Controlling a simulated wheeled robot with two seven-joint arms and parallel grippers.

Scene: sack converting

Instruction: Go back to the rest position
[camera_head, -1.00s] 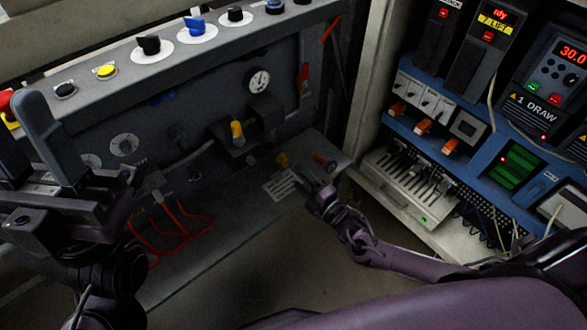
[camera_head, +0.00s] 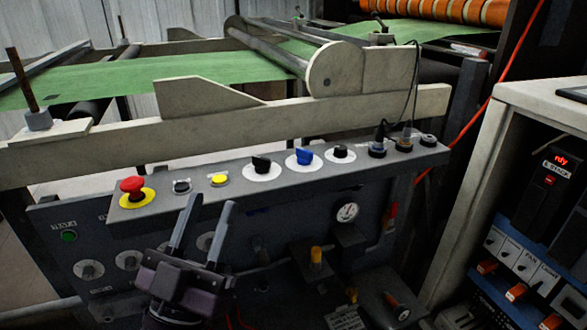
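My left gripper (camera_head: 212,203) rises from the lower left, in front of the grey control panel (camera_head: 75,215). Its two grey fingers point up and stand apart with a gap between them, holding nothing. The fingertips show just below the sloped button strip (camera_head: 330,178); I cannot tell whether they touch it. My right gripper is not in view.
The strip carries a red emergency stop (camera_head: 132,186), a yellow button (camera_head: 219,179), and black and blue knobs (camera_head: 304,156). A gauge (camera_head: 347,212) sits below. Behind runs green web (camera_head: 170,75). A pale cabinet (camera_head: 475,200) stands at right.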

